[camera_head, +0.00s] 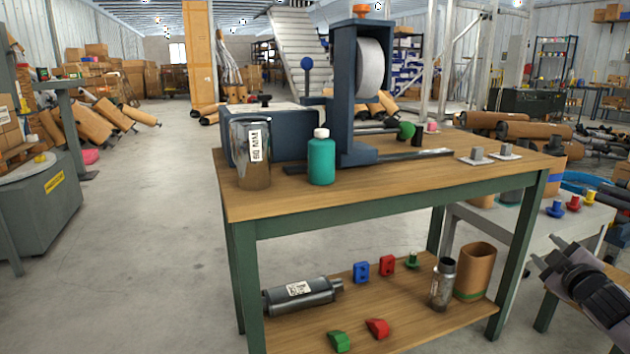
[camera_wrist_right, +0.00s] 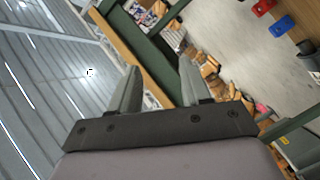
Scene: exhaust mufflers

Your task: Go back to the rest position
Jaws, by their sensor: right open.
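My right gripper (camera_head: 541,257) is at the right edge of the head view, beside the right end of the wooden workbench (camera_head: 400,185). Its fingers point left, toward the bench. In the right wrist view its two fingers (camera_wrist_right: 160,67) stand apart with nothing between them. My left gripper is not in view.
On the bench top stand a metal cylinder (camera_head: 252,155), a green bottle (camera_head: 321,160) and a blue machine (camera_head: 345,90). The lower shelf holds a muffler (camera_head: 300,296) and small coloured parts. A grey table (camera_head: 530,235) stands behind my right gripper.

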